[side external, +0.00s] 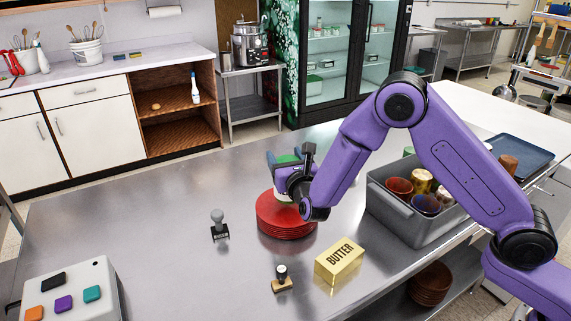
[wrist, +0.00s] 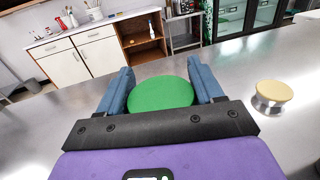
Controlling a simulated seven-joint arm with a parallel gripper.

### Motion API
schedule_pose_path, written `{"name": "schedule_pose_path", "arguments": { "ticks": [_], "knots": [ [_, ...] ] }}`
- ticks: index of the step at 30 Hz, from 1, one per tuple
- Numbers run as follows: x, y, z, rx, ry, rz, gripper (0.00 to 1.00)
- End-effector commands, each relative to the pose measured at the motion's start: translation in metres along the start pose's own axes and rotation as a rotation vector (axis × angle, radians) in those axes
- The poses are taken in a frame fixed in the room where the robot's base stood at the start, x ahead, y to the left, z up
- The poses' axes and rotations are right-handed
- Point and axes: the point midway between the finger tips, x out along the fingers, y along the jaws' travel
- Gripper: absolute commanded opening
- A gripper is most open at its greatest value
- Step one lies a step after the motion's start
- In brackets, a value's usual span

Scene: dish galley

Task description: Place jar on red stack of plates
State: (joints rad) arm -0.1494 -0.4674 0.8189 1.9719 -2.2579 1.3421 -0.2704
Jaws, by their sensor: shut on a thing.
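The jar has a round green lid (wrist: 160,94), seen from above in the wrist view between the two blue fingers. In the side external view the green lid (side external: 287,159) shows at my gripper (side external: 284,168), with most of the jar's body hidden behind the wrist. My gripper is shut on the jar, one finger on each side. The red stack of plates (side external: 285,228) lies on the steel table directly below the jar and gripper. The jar looks upright and very low over the stack; I cannot tell whether it touches the top plate. The plates do not show in the wrist view.
A gold butter block (side external: 340,261) and a wooden-based stamp (side external: 282,279) lie in front of the plates; a grey stamp (side external: 219,226) stands left. A grey bin (side external: 405,226) of cups is right. A cream-topped metal item (wrist: 272,96) stands apart. The left table is mostly clear.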

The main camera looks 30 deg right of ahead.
Motion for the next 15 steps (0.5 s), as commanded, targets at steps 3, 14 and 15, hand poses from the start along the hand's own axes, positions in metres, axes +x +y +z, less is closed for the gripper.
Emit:
{"name": "schedule_pose_path", "arguments": {
  "ticks": [3,14,15],
  "knots": [
    [0.000,0.001,-0.013,0.000,-0.003,0.001,0.00],
    [0.000,0.001,-0.017,0.002,-0.004,0.001,0.00],
    [0.000,0.001,-0.018,0.002,-0.004,0.001,0.00]
  ]
}}
